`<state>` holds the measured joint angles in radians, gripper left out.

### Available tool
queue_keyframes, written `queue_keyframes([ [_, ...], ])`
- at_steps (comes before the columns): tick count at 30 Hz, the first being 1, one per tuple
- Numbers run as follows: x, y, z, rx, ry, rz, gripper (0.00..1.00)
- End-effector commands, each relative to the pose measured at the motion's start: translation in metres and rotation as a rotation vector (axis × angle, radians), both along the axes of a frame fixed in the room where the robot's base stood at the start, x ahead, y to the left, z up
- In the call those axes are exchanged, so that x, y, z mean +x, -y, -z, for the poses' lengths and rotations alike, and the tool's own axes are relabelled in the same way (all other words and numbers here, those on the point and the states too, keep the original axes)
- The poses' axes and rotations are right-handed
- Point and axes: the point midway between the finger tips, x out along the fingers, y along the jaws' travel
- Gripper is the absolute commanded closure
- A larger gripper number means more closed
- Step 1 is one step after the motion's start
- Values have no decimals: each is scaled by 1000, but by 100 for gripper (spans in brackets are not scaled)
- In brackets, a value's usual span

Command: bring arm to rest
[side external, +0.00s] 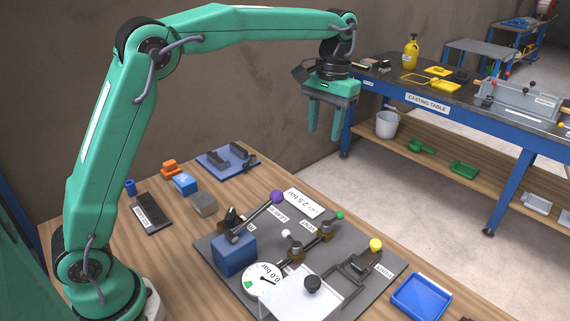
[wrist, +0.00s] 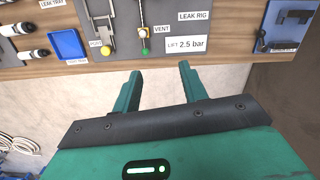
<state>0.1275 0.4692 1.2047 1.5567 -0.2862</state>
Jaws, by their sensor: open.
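My arm is raised in an arch over the wooden bench in the side view. My gripper (side external: 325,122) hangs with its two green fingers pointing down, beyond the bench's far edge and well above the floor. The fingers are apart with nothing between them. In the wrist view my gripper (wrist: 160,82) shows both fingers spread and empty, with the bench edge ahead of the fingertips. A green light bar glows on the gripper body.
A grey rig board (side external: 225,262) carries a gauge (side external: 263,281), a purple-knobbed lever (side external: 277,197) and a yellow-knobbed latch (side external: 375,245). A blue tray (side external: 421,298) sits at right. A blue fixture (side external: 228,162) lies at the back. The casting table (side external: 470,115) stands apart, across the floor.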

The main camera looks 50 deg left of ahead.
Motion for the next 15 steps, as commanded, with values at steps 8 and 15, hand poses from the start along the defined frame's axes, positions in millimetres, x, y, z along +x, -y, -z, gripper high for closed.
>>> queue_keyframes([
  [8,-44,-16,-27,-14,99,26,57],
  [15,-85,-28,-39,-19,183,49,57],
])
